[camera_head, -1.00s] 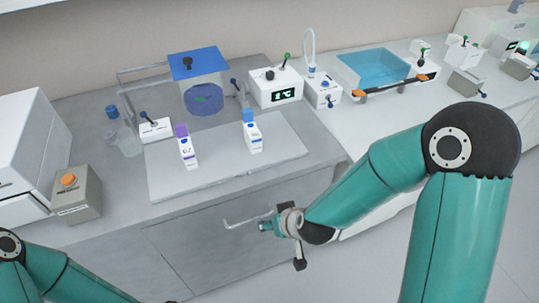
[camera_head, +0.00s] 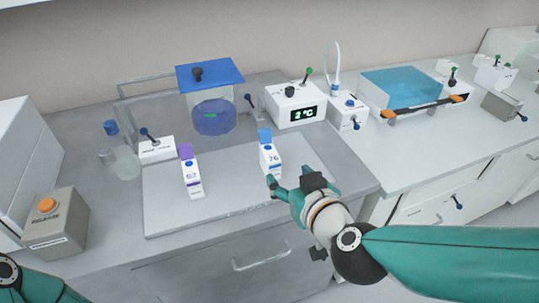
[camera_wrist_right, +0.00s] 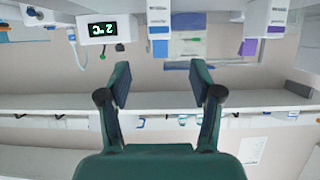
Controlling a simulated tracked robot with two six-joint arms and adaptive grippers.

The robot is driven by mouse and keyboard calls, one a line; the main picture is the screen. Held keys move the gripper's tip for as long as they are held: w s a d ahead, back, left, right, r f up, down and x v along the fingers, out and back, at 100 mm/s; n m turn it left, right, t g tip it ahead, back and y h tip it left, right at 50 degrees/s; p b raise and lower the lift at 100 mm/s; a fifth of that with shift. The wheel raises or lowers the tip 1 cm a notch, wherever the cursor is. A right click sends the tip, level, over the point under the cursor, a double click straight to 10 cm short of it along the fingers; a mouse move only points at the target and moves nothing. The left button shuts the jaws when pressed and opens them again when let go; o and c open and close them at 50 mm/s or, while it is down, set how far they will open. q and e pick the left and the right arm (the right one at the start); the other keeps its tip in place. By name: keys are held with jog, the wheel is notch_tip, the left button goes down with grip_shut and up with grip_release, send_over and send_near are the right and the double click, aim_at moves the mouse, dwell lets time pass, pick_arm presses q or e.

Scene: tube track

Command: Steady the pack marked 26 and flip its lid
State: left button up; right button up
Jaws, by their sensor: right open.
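The white pack with a blue flap (camera_head: 270,157) stands upright on the pale mat (camera_head: 225,207); its number is small but looks like 26. Its blue flap stands up above the top. It also shows upside down in the right wrist view (camera_wrist_right: 159,15). My right gripper (camera_head: 302,184) is open and empty, just in front and to the right of this pack, apart from it as far as I can tell. Its two fingers are spread in the right wrist view (camera_wrist_right: 164,82). My left gripper is out of view.
A second white pack with a purple flap (camera_head: 192,181) stands to the left on the mat. Behind are a blue-lidded tank (camera_head: 211,88) and a 2 °C display box (camera_head: 297,108). A release box (camera_head: 55,225) and glass bottles (camera_head: 124,162) are at left.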

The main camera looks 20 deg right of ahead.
aim_at(269, 156)
jog(key=p+x, duration=0.1)
jog(key=x, duration=1.3)
jog(key=shift+f+p, duration=0.15)
jog(key=shift+p, duration=0.2)
